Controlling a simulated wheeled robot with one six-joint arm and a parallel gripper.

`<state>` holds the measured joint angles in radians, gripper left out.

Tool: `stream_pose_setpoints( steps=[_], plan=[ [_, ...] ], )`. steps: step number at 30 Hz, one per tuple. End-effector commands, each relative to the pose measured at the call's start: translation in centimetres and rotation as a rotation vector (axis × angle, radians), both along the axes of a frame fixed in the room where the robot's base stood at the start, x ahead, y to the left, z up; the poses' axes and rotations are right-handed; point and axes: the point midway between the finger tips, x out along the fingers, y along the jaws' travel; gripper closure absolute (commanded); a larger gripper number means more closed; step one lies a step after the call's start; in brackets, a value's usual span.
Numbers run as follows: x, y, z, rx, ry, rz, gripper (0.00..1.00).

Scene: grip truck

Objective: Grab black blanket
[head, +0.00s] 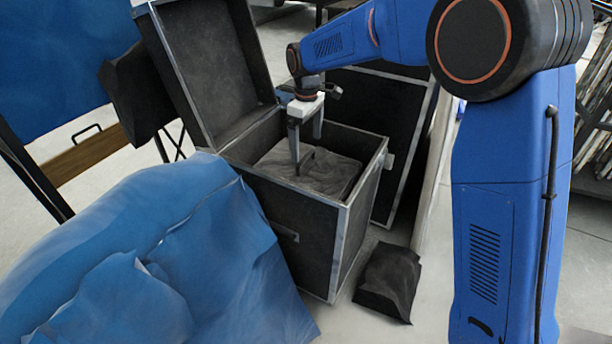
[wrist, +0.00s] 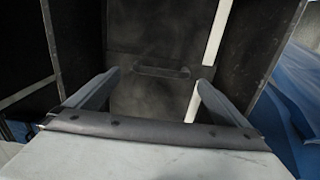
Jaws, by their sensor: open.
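The black blanket (head: 338,176) looks dark grey and lies folded in the bottom of an open black case (head: 296,212) with metal edges in the head view. My gripper (head: 307,148) points down into the case opening, with its fingers over the left part of the blanket. In the wrist view my gripper (wrist: 158,82) has its two fingers spread wide, with nothing held between them. Behind them is a dark surface with a slot-like mark; I cannot tell there which part is blanket. From these views I cannot tell whether the fingertips touch the blanket.
The raised case lid (head: 212,62) stands at the back left. A blue cover (head: 150,260) bulges at the front left. A dark folded bundle (head: 390,280) lies on the floor right of the case. Another dark case (head: 382,110) stands close behind.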

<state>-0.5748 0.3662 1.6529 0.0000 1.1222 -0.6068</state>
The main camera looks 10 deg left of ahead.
Motion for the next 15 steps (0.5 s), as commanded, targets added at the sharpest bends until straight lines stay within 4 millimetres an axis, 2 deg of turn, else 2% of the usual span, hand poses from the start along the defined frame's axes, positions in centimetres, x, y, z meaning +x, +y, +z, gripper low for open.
stream_pose_setpoints(
  steps=[8, 15],
  plan=[
    [-0.1, 0.0, -1.4, -0.001, 0.0, 0.0, 0.0],
    [-0.4, 0.1, -4.3, -0.001, 0.002, 0.0, 0.0]
  ],
)
